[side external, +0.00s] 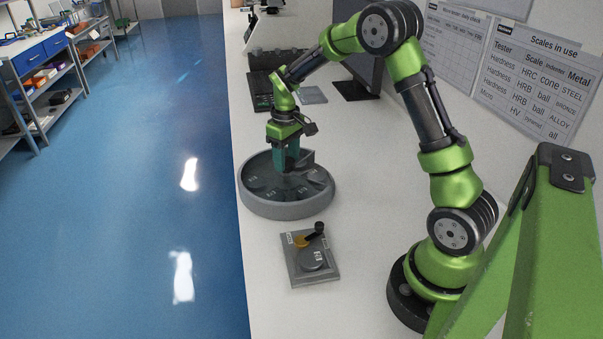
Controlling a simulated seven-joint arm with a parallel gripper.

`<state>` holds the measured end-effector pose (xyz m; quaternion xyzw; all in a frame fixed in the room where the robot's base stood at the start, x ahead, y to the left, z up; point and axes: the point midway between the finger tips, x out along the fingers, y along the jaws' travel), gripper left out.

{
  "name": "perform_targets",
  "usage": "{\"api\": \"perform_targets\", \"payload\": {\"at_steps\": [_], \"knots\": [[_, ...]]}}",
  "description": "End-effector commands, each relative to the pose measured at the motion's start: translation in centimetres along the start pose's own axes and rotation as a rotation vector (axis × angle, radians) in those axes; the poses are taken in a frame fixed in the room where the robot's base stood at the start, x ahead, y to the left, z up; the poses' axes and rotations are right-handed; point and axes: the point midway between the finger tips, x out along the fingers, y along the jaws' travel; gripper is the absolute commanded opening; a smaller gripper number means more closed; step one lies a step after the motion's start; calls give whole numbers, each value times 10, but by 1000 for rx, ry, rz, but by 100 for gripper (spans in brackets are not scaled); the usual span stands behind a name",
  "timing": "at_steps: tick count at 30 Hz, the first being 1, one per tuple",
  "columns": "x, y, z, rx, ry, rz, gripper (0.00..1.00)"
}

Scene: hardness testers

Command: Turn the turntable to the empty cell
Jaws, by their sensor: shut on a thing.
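The turntable (262,208) is a round grey drum on the white bench, with a dark top split into several wedge-shaped cells that carry small labels. My gripper (287,167) points down over the turntable's top, near its middle and towards the back. Its fingers are shut on a part of the turntable, which they mostly hide. The cells are small and dark here, so I cannot tell which one is empty. The fingers and a raised grey piece at the back right rim cover some of the top.
A grey plate device (297,272) with a round disc, a brass-coloured part and a black-knobbed lever lies in front of the turntable. A keyboard (262,92) and a monitor (352,85) stand behind. Wall sheets (540,75) hang at the right. Bench between the turntable and my base is clear.

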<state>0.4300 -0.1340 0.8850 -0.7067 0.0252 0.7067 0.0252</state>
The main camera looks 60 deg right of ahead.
Motion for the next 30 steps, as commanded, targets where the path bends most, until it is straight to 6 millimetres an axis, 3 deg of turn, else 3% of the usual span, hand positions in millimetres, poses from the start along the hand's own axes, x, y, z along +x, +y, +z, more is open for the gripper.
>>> {"api": "perform_targets", "payload": {"at_steps": [30], "knots": [[-1, -1, 0, 475, 0, 0, 0]]}}
